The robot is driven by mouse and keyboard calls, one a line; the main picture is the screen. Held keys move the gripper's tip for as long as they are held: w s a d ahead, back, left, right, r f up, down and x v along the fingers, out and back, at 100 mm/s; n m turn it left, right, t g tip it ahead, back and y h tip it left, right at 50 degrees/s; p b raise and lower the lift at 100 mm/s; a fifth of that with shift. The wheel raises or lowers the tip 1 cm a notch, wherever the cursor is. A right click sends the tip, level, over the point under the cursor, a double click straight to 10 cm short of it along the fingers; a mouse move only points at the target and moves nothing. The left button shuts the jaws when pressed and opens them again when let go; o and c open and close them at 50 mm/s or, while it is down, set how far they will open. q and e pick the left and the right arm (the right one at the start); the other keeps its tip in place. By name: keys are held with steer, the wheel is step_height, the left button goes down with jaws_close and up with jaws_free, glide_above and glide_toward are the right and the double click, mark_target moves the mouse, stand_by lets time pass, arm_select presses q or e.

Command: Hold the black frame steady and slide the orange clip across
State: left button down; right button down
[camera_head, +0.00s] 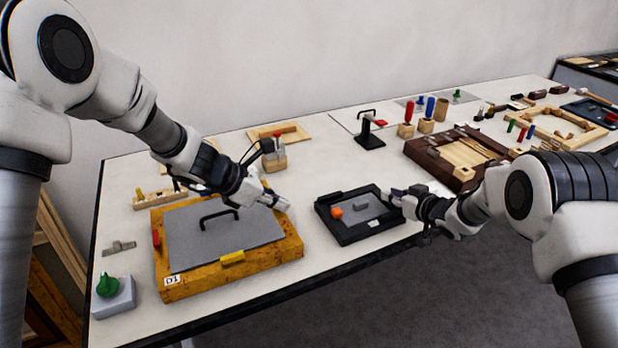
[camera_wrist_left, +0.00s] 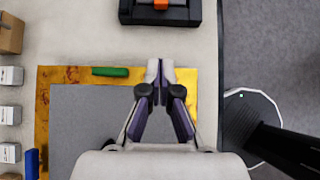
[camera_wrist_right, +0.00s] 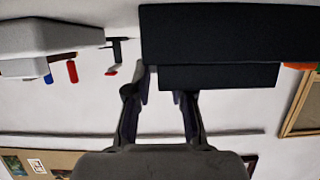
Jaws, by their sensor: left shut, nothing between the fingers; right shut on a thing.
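The black frame (camera_head: 329,222) lies on the table near its front edge; it also shows in the right wrist view (camera_wrist_right: 210,35) and at the top of the left wrist view (camera_wrist_left: 180,15). The orange clip (camera_head: 336,212) sits at the frame's left side; part of it shows in the left wrist view (camera_wrist_left: 160,4). My right gripper (camera_head: 395,203) is shut on the right side of the black frame; the exact grip is partly hidden. My left gripper (camera_head: 282,203) is shut and empty, above the right edge of a yellow wooden frame, left of and apart from the black frame.
The yellow wooden frame (camera_head: 225,278) with a grey panel and black handle lies under my left arm. A black stand (camera_head: 369,137) is behind the black frame. A brown wooden box (camera_head: 428,158) stands to the right. A narrow strip of table between the frames is clear.

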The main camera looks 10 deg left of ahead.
steer(key=c, duration=0.9)
jaws_free()
steer(key=shift+c, duration=0.2)
